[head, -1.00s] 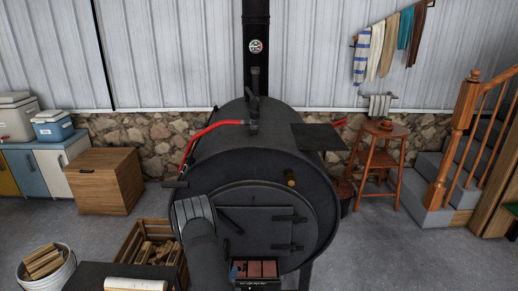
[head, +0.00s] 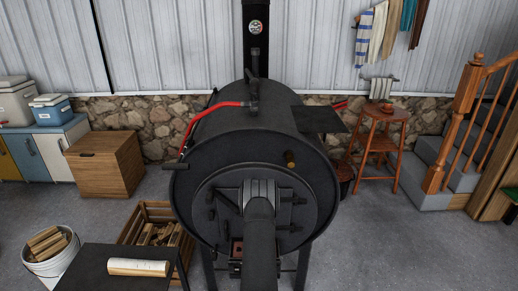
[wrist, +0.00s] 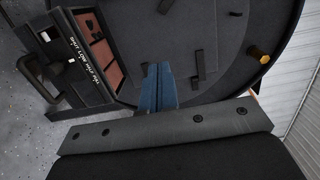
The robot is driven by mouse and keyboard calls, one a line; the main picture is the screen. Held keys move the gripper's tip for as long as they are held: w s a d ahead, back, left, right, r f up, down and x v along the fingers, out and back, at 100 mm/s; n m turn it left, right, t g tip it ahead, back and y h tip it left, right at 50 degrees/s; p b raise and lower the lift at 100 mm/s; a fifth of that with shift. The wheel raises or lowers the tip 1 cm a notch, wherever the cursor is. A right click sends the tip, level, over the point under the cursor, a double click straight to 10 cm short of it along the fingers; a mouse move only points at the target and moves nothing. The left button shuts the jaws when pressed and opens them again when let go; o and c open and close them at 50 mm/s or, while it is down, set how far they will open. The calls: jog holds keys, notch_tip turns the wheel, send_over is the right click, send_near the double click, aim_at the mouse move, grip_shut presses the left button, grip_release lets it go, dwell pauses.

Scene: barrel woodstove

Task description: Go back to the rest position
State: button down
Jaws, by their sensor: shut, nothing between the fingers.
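My gripper (wrist: 157,88) shows in the wrist view as two blue fingers pressed together with nothing between them. It points at the dark front of the barrel stove and appears apart from it. In the head view my arm covers the middle of the stove's round door (head: 213,232), and my fingers are hidden behind it. The black barrel stove (head: 240,150) stands in the middle. The open compartment with reddish bricks (wrist: 98,45) is at the left of the wrist view.
A black table (head: 110,258) with a pale log (head: 138,267) is at the front left. A wooden crate of firewood (head: 150,212) and a white bucket of logs (head: 50,252) are near it. A wooden stool (head: 382,140) stands right. The floor at the front right is clear.

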jog(key=s+d+n+y, duration=0.2)
jog(key=s+d+y, duration=0.1)
jog(key=d, duration=0.3)
jog(key=shift+g+y, duration=0.4)
jog(key=shift+s+d+n, duration=0.1)
jog(key=shift+d+n, duration=0.05)
jog(key=shift+n, duration=0.15)
